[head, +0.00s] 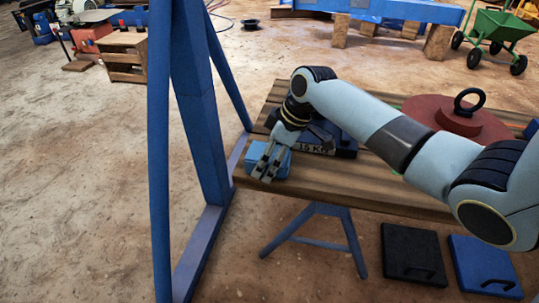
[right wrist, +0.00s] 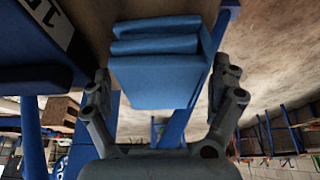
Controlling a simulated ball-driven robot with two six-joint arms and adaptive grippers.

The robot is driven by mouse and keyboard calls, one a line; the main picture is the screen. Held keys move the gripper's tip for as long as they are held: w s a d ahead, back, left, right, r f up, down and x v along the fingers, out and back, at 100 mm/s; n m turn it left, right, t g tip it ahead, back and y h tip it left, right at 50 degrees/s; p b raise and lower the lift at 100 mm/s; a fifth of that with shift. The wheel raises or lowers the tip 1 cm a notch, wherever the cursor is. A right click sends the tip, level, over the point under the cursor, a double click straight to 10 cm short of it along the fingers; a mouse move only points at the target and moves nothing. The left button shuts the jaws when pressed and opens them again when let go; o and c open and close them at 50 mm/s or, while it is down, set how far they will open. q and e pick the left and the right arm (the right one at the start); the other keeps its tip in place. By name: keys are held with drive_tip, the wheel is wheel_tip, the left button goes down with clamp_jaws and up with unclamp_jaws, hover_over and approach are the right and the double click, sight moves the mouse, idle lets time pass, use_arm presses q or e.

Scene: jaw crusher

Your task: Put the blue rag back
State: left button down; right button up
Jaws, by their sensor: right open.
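The blue rag (head: 254,153) is a folded stack at the left end of the wooden table (head: 345,180), close to its front corner. In the right wrist view the rag (right wrist: 158,75) shows its folded layers between the fingers. My right gripper (head: 266,172) reaches down over the rag. Its fingers (right wrist: 163,88) are open, one on each side of the rag, with a small gap visible at least on the left. My left gripper is not in view.
A dark blue 15 KG weight (head: 318,146) lies right beside the rag. A red disc with a black ring (head: 462,118) sits further right. A blue frame post (head: 195,100) stands close left. Black (head: 412,252) and blue (head: 484,265) plates lie on the ground.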

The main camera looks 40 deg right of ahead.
drive_tip(key=shift+r, duration=0.25)
drive_tip(key=p+v, duration=0.4)
drive_tip(key=v, duration=0.7)
drive_tip(key=shift+r, duration=0.3)
